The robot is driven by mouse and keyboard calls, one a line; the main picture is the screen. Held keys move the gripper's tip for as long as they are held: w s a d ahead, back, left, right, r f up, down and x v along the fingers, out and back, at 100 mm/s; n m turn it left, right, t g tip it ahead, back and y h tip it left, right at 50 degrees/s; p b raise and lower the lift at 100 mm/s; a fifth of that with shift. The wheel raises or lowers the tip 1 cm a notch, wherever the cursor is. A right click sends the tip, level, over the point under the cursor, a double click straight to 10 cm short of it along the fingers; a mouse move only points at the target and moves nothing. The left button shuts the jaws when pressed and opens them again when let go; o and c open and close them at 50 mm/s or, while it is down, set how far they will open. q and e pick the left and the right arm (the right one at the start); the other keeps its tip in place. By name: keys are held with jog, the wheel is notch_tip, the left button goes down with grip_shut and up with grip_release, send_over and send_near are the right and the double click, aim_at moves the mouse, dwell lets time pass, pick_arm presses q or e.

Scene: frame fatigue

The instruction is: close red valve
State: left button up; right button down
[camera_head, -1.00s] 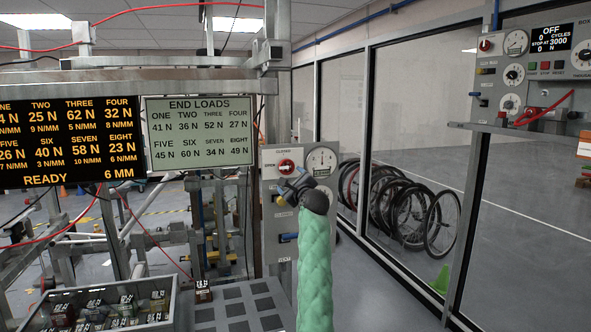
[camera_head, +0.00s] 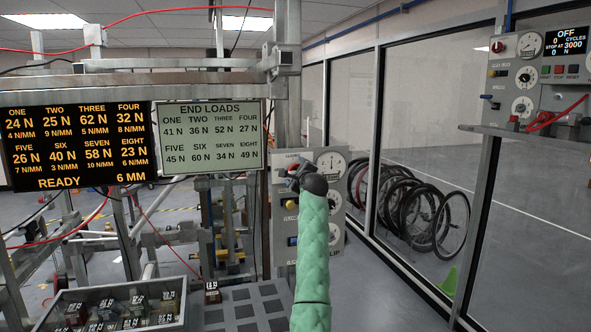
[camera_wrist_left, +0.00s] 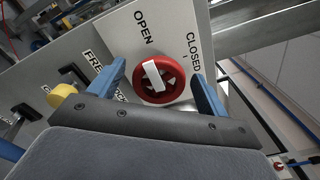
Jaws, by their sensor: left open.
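The red valve (camera_wrist_left: 142,87) is a round red knob with a white bar across it, on a pale panel. In the left wrist view, OPEN is printed above it and CLOSED to its upper right. The white bar points roughly toward OPEN. My left gripper (camera_wrist_left: 158,72) is open, with one blue finger on each side of the knob; I cannot tell whether they touch it. In the head view, my left gripper (camera_head: 299,175) is in front of the valve (camera_head: 294,167) and hides most of it. My right gripper is not in view.
A yellow knob (camera_wrist_left: 63,91) sits left of the valve on the same panel. A round gauge (camera_head: 329,163) is close to its right. Metal frame posts (camera_head: 287,90) and display boards (camera_head: 209,136) stand at left. A glass partition with bicycle wheels (camera_head: 410,210) behind it stands at right.

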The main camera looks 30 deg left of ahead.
pick_arm(q)
jog(key=shift+w+a, duration=0.3)
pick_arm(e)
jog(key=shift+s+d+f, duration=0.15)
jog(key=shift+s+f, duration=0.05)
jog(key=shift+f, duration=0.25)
pick_arm(q)
jog(key=shift+f, duration=0.1)
jog(key=c, duration=1)
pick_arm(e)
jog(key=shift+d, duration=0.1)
